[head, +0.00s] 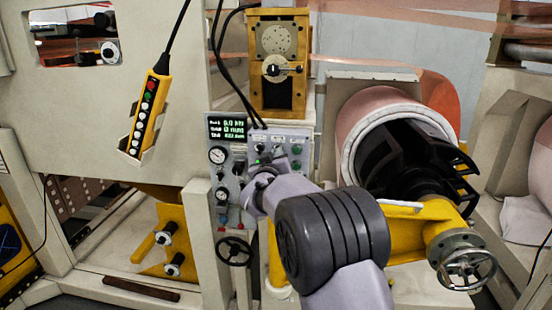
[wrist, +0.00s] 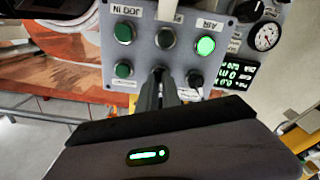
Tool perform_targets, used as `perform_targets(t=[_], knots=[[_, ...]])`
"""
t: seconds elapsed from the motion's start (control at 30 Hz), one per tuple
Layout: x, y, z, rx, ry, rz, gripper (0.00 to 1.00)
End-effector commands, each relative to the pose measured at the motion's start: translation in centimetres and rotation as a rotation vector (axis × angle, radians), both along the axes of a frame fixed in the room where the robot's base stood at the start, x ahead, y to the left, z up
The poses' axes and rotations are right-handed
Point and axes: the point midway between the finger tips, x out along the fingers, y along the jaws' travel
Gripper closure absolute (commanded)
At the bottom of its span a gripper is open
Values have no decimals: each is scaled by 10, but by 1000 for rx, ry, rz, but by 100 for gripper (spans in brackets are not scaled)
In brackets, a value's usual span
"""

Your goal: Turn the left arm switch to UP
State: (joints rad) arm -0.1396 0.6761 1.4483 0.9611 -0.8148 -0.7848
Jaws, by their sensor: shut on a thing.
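A grey control panel (head: 291,136) faces me below the yellow box. In the wrist view the panel (wrist: 140,55) appears upside down, with several green buttons and dark knobs. My gripper (wrist: 159,82) is shut on a dark switch (wrist: 159,71) in the row nearest my jaws. The fingers hide most of this switch, so its setting and label cannot be read. A second dark switch (wrist: 195,78) stands just to the right in that view.
A lit green button (wrist: 206,46) is close to the jaws. A gauge panel with a text display (head: 227,127) adjoins on the left. A yellow pendant (head: 147,115) hangs further left. A black spool (head: 405,160) and a handwheel (head: 467,270) are on the right.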

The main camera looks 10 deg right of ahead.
Motion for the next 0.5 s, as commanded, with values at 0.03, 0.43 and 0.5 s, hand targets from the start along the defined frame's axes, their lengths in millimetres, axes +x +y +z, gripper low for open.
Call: perform_targets(t=[0.03, 0.43, 0.5], knots=[[0, 0, -3, 33, -13, 1, 100], [0, 0, -3, 388, -128, 1, 100], [0, 0, -3, 450, -147, 0, 100]])
